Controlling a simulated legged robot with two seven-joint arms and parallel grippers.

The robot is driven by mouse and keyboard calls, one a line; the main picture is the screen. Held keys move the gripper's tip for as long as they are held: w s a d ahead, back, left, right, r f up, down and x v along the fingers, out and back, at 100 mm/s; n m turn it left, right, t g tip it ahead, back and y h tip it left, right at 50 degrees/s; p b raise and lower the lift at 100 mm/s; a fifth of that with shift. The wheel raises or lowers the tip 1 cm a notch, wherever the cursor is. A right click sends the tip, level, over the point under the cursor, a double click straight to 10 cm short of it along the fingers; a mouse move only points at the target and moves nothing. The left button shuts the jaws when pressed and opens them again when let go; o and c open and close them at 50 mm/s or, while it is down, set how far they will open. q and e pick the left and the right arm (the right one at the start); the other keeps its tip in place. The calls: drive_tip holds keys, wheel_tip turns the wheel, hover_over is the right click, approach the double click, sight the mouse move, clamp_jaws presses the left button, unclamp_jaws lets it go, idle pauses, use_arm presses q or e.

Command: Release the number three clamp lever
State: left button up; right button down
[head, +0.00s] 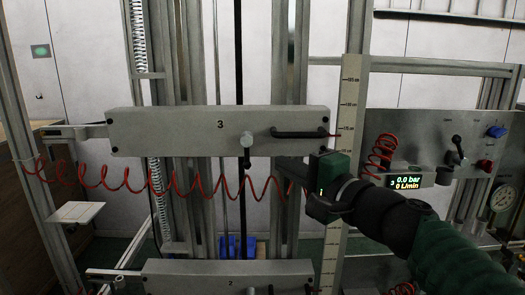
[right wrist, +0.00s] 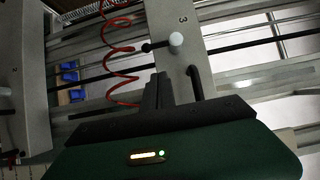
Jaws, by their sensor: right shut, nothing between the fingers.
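The number three box (head: 165,130) is a grey horizontal beam marked "3"; it also shows in the right wrist view (right wrist: 172,20). Its clamp lever (head: 246,150) has a pale round hub on the front face and a black end pointing down; it also shows in the right wrist view (right wrist: 176,39). My right gripper (head: 310,170) is at the beam's lower right, right of the lever and apart from it. In the right wrist view its fingers (right wrist: 158,90) are shut and empty, beside the black bar handle (right wrist: 194,82). My left gripper is out of view.
A red coiled hose (head: 140,185) hangs across the front below the beam. A second beam marked "2" (head: 215,277) sits lower. A vertical ruler (head: 346,110) stands right of the beam. A panel (head: 430,150) with a display, knobs and gauge is at the right.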

sight(247, 151)
drive_tip(key=a, duration=0.1)
drive_tip(key=w+a+p, duration=0.1)
drive_tip(key=a, duration=0.3)
drive_tip(key=shift+w, duration=0.3)
drive_tip(key=shift+d, duration=0.2)
drive_tip(key=shift+w+f, duration=0.1)
drive_tip(key=shift+w, duration=0.05)
